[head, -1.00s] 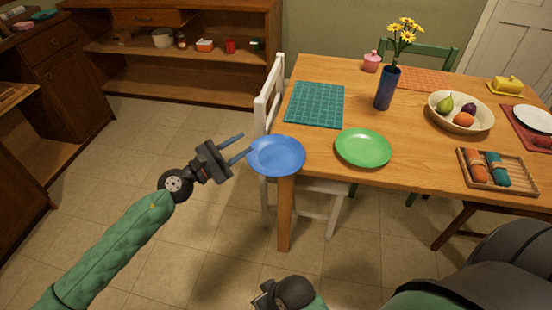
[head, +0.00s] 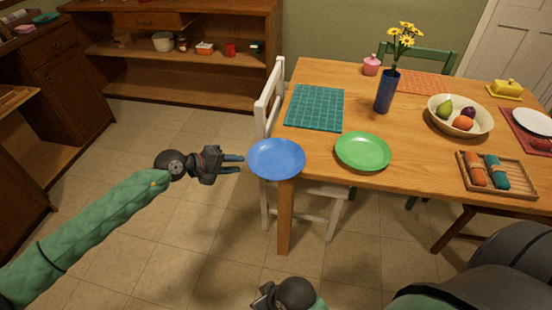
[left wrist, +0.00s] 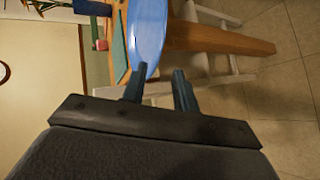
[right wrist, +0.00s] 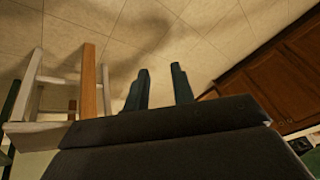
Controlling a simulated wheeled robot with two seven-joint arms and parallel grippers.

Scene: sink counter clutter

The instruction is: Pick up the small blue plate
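The small blue plate (head: 277,158) lies at the near left corner of the wooden table, partly over its edge. My left gripper (head: 241,163) is just left of the plate's rim in the head view, its fingers pointing at it. In the left wrist view the plate (left wrist: 147,30) stands beyond the fingertips, closest to the left finger. The left gripper (left wrist: 160,70) is open with nothing between its fingers. My right gripper (right wrist: 160,68) is open and empty over the floor in the right wrist view; in the head view it shows only in part at the bottom.
A green plate (head: 363,151) lies right of the blue plate, and a teal placemat (head: 315,107) behind it. A white chair (head: 266,108) stands at the table's left side. A vase (head: 386,90) and fruit bowl (head: 481,127) stand farther off. Floor left of the table is clear.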

